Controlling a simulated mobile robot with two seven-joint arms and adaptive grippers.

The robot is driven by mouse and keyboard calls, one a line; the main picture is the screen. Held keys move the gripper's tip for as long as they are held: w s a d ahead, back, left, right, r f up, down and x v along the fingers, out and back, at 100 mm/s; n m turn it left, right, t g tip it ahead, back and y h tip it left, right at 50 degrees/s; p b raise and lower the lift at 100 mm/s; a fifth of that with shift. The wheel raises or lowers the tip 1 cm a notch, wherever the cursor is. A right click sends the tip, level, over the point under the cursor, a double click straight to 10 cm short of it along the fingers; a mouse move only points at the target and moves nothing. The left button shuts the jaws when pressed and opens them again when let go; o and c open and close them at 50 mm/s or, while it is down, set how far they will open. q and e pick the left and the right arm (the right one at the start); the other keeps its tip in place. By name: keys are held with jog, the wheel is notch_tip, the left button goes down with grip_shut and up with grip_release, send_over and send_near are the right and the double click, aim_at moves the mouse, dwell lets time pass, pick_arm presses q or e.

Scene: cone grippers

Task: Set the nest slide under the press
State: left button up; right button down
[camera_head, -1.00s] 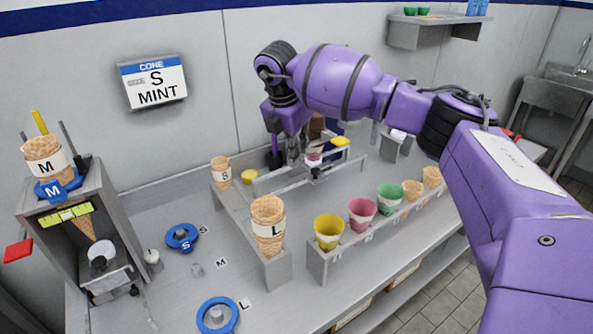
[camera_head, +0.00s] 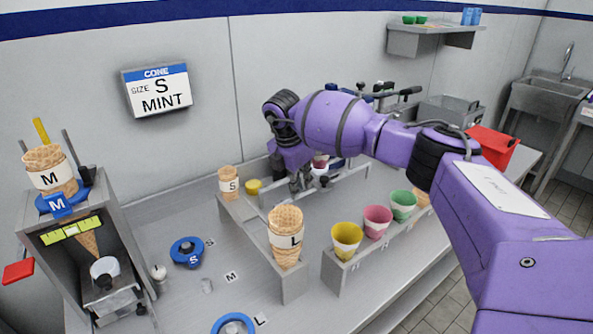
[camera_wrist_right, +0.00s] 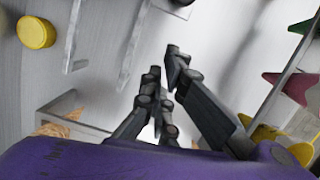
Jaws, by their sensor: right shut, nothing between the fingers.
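The grey press frame (camera_head: 38,232) stands at the left. A blue M collar (camera_head: 58,203) holding an M waffle cone (camera_head: 50,170) is on its top, and a cone tip hangs inside. What looks like the nest slide (camera_head: 112,302) lies low at the press's open front, with a white ring (camera_head: 104,268) and dark knobs. I cannot tell how far in it sits. My right gripper (camera_head: 298,183) is well to the right, beyond the L cone (camera_head: 286,237). In the right wrist view its fingers (camera_wrist_right: 163,65) are shut and empty. My left gripper is out of view.
Blue rings marked S (camera_head: 187,252) and L (camera_head: 233,324) lie on the counter between press and cone rack (camera_head: 262,250). A small S cone (camera_head: 228,183) stands at the rack's back. A rail (camera_head: 350,263) holds yellow, pink and green cups at right.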

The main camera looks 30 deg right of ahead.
aim_at(321, 181)
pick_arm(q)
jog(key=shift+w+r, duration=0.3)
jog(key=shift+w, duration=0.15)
pick_arm(e)
jog(key=shift+w+d+f, duration=0.1)
jog(key=shift+w+d, duration=0.15)
jog(key=shift+d, duration=0.7)
jog(key=shift+w+d+f, duration=0.1)
jog(key=shift+w+d, duration=0.15)
jog(key=shift+d, duration=0.65)
jog(key=d, duration=0.4)
jog(key=shift+w, duration=0.1)
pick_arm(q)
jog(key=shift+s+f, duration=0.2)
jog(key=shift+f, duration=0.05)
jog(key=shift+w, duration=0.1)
